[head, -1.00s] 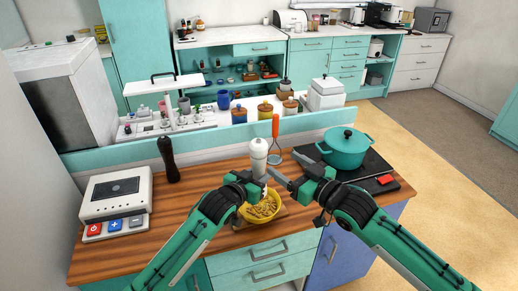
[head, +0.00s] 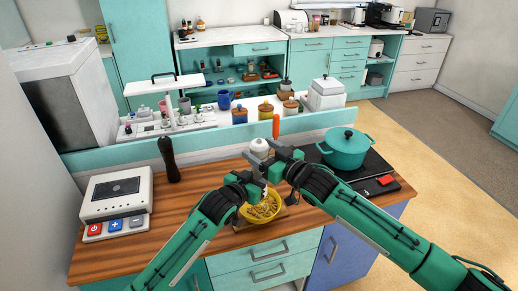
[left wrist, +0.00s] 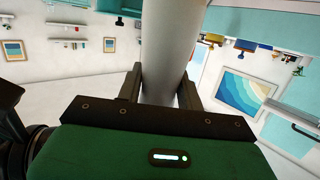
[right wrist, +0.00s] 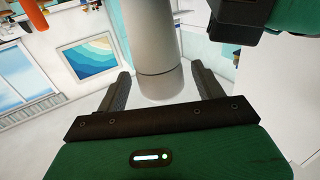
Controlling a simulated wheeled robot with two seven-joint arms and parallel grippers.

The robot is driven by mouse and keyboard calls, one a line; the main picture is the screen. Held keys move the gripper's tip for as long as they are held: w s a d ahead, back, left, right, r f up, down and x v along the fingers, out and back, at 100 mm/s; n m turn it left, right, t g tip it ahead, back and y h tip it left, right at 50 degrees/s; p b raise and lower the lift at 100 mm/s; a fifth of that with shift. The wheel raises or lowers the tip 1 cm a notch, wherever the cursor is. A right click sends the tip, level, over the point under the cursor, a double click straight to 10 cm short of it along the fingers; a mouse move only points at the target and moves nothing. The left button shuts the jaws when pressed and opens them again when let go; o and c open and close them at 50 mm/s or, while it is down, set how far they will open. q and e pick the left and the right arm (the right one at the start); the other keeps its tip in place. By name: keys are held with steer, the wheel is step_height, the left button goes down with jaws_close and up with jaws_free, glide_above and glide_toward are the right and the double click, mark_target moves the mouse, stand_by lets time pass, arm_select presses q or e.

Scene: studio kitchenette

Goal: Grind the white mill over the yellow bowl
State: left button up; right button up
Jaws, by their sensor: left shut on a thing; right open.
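The white mill (head: 259,146) stands upright above the yellow bowl (head: 262,212), partly hidden behind my grippers in the head view. My left gripper (head: 262,186) is shut on its lower part, and the left wrist view shows the pale body (left wrist: 168,50) between the fingers. My right gripper (head: 272,156) is open at the mill's upper part. In the right wrist view the mill (right wrist: 155,60) lies between the spread fingers, with a seam across it; I cannot tell whether they touch it. The bowl holds yellowish food and sits on the wooden counter.
A teal pot (head: 344,148) stands on the black hob (head: 376,168) at the right. A dark mill (head: 168,158) and a white device (head: 117,200) with buttons are at the left. An orange-handled utensil (head: 276,127) is behind the grippers.

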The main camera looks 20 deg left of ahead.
steer(key=shift+w+a, duration=0.35)
steer(key=shift+a, duration=0.25)
steer(key=c, duration=1)
steer(key=shift+o, duration=0.2)
steer(key=shift+s+a, duration=0.2)
steer(key=shift+a, duration=0.05)
steer(key=shift+s+a+r+m+t+h, duration=0.1)
steer(key=shift+m+t+h, duration=0.25)
steer(key=shift+t, duration=0.2)
steer(key=shift+r+m+t+h, duration=0.1)
steer(key=shift+m+t+h, duration=0.15)
steer(key=shift+m+t, duration=0.25)
steer(key=shift+m+t+h, duration=1.05)
steer(key=shift+t+h, duration=0.2)
steer(key=shift+h, duration=0.05)
steer(key=shift+w+d+m+t+h, duration=0.35)
steer(key=shift+m+t+h, duration=0.15)
steer(key=shift+h, duration=0.1)
steer(key=shift+d+f, duration=0.1)
steer(key=o, duration=1)
steer(key=shift+c, duration=0.2)
